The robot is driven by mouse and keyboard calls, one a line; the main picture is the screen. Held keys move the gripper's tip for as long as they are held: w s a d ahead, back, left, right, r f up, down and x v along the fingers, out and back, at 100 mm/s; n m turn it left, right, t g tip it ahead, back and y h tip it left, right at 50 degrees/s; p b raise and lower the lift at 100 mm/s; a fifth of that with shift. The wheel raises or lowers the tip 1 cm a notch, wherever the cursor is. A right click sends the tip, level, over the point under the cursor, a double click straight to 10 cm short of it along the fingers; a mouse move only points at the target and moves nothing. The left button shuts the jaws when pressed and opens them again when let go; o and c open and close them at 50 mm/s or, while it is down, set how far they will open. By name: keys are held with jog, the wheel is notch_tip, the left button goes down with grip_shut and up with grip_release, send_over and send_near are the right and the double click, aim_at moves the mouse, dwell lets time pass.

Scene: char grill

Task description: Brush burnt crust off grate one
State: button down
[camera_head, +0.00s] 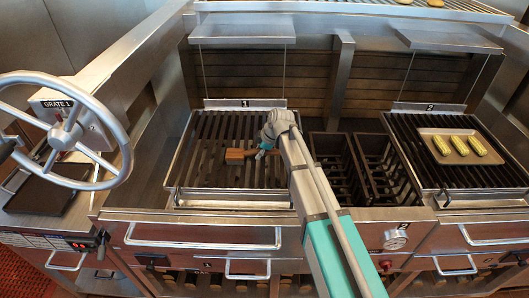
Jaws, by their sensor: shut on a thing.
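Grate one (205,172) is the left grill grate of dark bars, below a plate marked 1 (244,104). My arm reaches in from the lower right over its right part. My gripper (262,150) is at the end of the arm, over the grate's middle right. It is shut on a brown wooden piece, seemingly the brush (236,155), which points left across the bars. The brush's bristles are not clear, and I cannot tell whether it touches the bars. Burnt crust cannot be told apart from the dark bars.
A large handwheel (122,138) by a GRATE 1 sign (57,104) stands at the left. Grate two (411,139) is at the right, with a tray (428,158) of several yellow-green pieces. Open dark bins (333,146) lie between the grates. A steel shelf (243,32) hangs above grate one.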

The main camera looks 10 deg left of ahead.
jog(key=shift+s+a, duration=0.2)
jog(key=shift+a, duration=0.3)
jog(key=shift+w, duration=0.15)
jog(key=shift+w+a, duration=0.1)
jog(key=shift+w, duration=0.1)
jog(key=shift+w+a, duration=0.2)
jog(key=shift+w, duration=0.65)
jog(key=shift+w+a, duration=0.15)
jog(key=shift+w, duration=0.65)
jog(key=shift+w+a+f, duration=0.1)
jog(key=shift+w+a, duration=0.1)
jog(key=shift+w, duration=0.7)
jog(key=shift+w+a, duration=0.2)
jog(key=shift+w, duration=0.65)
